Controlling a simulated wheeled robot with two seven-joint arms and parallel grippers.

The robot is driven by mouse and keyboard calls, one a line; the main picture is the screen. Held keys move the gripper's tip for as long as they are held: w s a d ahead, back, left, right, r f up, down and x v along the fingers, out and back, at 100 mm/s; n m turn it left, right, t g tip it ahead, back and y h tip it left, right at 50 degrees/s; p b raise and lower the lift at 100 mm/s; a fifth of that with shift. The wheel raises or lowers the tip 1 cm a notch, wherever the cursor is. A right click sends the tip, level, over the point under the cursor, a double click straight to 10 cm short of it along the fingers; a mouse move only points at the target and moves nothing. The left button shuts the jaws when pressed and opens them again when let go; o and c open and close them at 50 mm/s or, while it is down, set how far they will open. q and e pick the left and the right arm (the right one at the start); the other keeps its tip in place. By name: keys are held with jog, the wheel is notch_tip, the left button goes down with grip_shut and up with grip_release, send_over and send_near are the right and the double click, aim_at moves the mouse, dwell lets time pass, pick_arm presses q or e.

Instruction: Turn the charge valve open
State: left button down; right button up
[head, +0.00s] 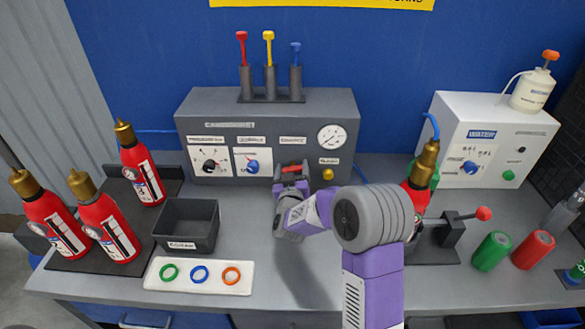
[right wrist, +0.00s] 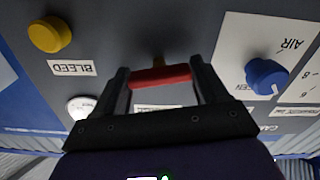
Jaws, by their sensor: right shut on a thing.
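The charge valve's red handle (head: 294,168) is on the front of the grey console (head: 270,108), right of the blue knob. It lies roughly level across the panel in the head view. My right gripper (head: 291,181) is at the console front, shut on this handle. In the right wrist view the red handle (right wrist: 160,76) spans the space between the two dark fingers (right wrist: 163,92). A brass-coloured stem shows just behind it. A label near the handle is partly hidden by the fingers. My left gripper is not in view.
A yellow bleed button (head: 328,174) and a gauge (head: 331,137) are right of the handle; a blue air knob (head: 253,166) is left. Red extinguishers (head: 103,228) and a black bin (head: 187,225) stand left. A white water unit (head: 493,139) stands right.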

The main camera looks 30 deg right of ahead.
jog(key=n+p, duration=0.1)
jog(key=n, duration=0.2)
jog(key=shift+a+r+n+p, duration=0.1)
jog(key=shift+n+p, duration=0.3)
jog(key=n+p, duration=0.2)
jog(key=n, duration=0.1)
jog(key=shift+n, duration=0.3)
jog(key=n+p, duration=0.2)
jog(key=n, duration=0.2)
jog(key=shift+w+a+n+p, duration=0.1)
jog(key=shift+n+p, duration=0.2)
jog(key=shift+p, duration=0.05)
jog(key=shift+f+n+p, duration=0.2)
jog(key=shift+n+p, duration=0.7)
jog(key=shift+n, duration=0.8)
jog(key=shift+f, duration=0.1)
jog(key=o, duration=1)
